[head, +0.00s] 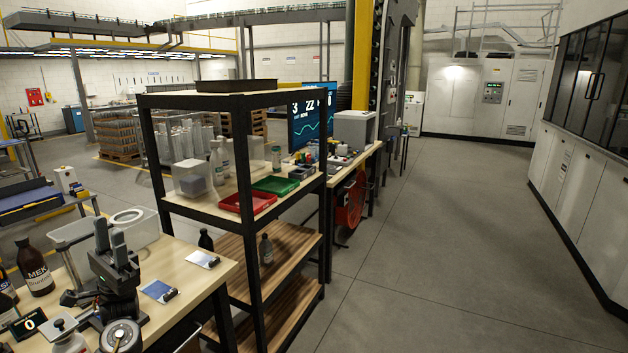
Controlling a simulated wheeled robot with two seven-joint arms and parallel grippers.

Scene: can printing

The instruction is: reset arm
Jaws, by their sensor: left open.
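My left gripper (109,231) is in the lower left of the head view, in front of the wooden-topped workbench (205,285). Its two grey fingers point up and stand apart, with nothing seen between them. My right gripper is not in view.
A brown MEK bottle (36,268) and a small display (28,324) are at the left. A black shelf rack (215,101) holds a red tray (248,202), a green tray (275,185) and bottles. White cabinets (580,180) line the right. The grey floor (440,240) between is clear.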

